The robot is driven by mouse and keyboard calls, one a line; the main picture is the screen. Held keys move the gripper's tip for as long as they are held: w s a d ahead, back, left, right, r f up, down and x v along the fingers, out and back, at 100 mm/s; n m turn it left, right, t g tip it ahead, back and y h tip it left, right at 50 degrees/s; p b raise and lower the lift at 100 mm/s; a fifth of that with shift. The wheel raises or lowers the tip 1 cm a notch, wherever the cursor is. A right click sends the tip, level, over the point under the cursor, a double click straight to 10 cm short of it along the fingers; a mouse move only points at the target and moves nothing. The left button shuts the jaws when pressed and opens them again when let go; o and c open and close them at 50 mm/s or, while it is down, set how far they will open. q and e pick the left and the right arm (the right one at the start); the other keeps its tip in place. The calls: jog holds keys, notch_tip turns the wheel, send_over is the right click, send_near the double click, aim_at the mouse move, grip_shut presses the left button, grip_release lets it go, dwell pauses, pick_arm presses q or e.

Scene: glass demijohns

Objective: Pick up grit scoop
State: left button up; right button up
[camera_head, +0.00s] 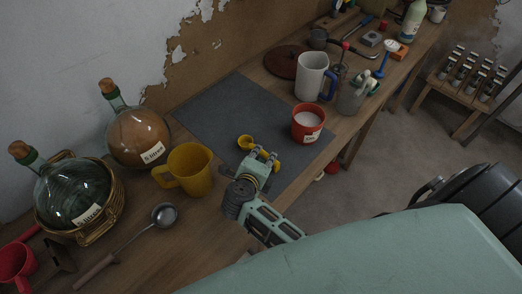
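A small yellow scoop, which I take to be the grit scoop (245,142), lies at the grey mat, its round bowl showing just past my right gripper (264,154). More yellow shows beside and behind the fingers, so part of the scoop is hidden by them. The two fingertips of my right gripper are at the scoop, with a gap between them. I cannot tell whether they grip it. A red pot (308,125) with white contents stands on the mat to the right. My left gripper is not in view.
A yellow jug (185,169), a steel ladle (164,215) and two glass demijohns (138,137) (75,193) stand or lie left of the mat (214,110). The mat's upper left is clear.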

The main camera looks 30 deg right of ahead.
aim_at(263, 156)
jog(key=shift+x, duration=1.5)
grip_shut()
